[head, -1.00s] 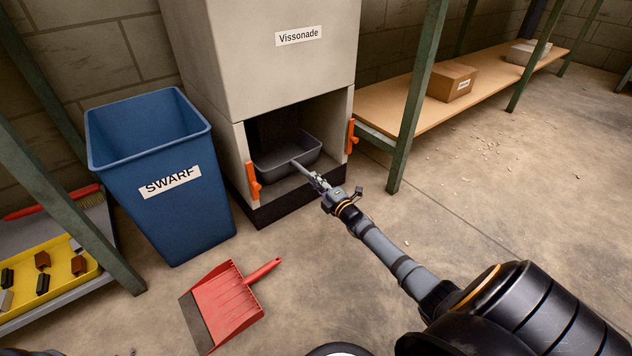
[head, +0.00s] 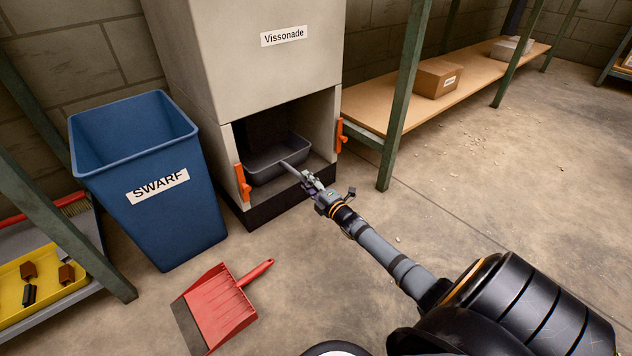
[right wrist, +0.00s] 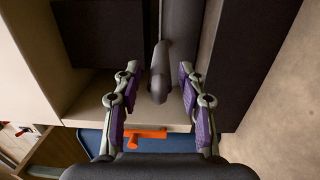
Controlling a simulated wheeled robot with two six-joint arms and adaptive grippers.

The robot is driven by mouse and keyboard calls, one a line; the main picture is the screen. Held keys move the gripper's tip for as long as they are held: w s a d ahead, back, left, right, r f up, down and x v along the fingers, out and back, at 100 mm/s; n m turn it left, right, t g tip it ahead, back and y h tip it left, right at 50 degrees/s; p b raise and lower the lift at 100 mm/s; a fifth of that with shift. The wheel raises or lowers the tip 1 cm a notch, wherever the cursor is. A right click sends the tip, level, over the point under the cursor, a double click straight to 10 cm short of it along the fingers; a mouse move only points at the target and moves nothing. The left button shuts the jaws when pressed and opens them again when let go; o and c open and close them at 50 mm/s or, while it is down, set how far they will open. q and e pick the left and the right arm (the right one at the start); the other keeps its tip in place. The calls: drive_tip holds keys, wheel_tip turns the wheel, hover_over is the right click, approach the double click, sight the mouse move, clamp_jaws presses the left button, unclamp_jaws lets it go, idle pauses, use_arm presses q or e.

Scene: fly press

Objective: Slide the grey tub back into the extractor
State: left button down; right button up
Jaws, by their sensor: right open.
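The grey tub (head: 262,168) sits in the lower opening of the extractor (head: 255,60), a tall beige cabinet labelled Vissonade. Its handle (head: 291,169) points out of the opening, toward my right gripper (head: 308,180). Orange latches (head: 242,183) flank the opening, one on each side. The back of the tub is in shadow. My left gripper is out of view.
A blue SWARF bin (head: 150,225) stands left of the extractor. A red dustpan (head: 222,305) lies on the floor in front. A shelf (head: 390,110) with boxes and a green post (head: 400,110) is at right. The floor at right is mostly clear.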

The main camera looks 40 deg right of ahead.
drive_tip(key=s, duration=1)
drive_tip(key=shift+s, duration=0.4)
